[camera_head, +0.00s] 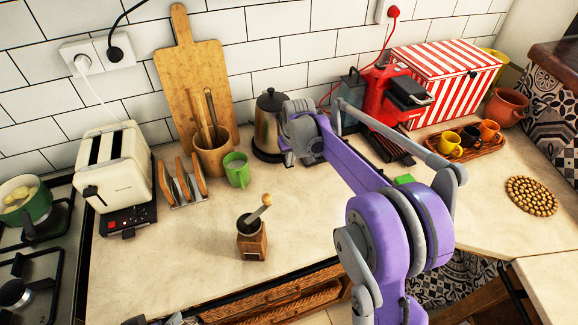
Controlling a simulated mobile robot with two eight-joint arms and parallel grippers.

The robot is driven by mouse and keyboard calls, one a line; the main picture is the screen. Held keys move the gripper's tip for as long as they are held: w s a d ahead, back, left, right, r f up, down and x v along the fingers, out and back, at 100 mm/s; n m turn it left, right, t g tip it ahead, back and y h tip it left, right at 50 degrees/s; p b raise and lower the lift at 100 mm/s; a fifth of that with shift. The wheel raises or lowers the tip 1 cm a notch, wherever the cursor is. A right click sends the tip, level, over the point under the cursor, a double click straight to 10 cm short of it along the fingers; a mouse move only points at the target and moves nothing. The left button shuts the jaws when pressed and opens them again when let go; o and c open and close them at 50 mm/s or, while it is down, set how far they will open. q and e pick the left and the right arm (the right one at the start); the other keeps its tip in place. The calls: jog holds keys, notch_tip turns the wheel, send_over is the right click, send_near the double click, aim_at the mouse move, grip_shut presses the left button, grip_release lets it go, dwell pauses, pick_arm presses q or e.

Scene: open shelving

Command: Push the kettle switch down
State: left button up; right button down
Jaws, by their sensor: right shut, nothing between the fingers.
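The kettle (268,125), metallic with a dark lid and dark base, stands upright on the counter against the tiled wall. Its right side is partly hidden by my right arm, and I cannot make out its switch. My right gripper (291,158) is at the kettle's lower right side, pointing down, shut and empty. Whether it touches the kettle cannot be told. My left gripper is not in view.
A green mug (237,170) and a utensil pot (213,152) stand left of the kettle. A wooden grinder (251,240) stands in front. A red coffee machine (382,100) is to the right. The front-left counter is mostly clear.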

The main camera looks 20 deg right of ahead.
jog(key=shift+s+b+x, duration=0.15)
jog(key=shift+b+x, duration=0.2)
jog(key=shift+x, duration=0.25)
jog(key=shift+s+b+x, duration=0.15)
jog(key=shift+b+x, duration=0.15)
jog(key=shift+x, duration=0.25)
jog(key=shift+s, duration=0.1)
jog(key=shift+s+a+r, duration=0.1)
jog(key=shift+s+r, duration=0.15)
jog(key=shift+s, duration=0.35)
jog(key=shift+s+r, duration=0.2)
jog(key=shift+s, duration=0.45)
jog(key=shift+s+r, duration=0.1)
jog(key=shift+s, duration=0.1)
jog(key=shift+w, duration=0.1)
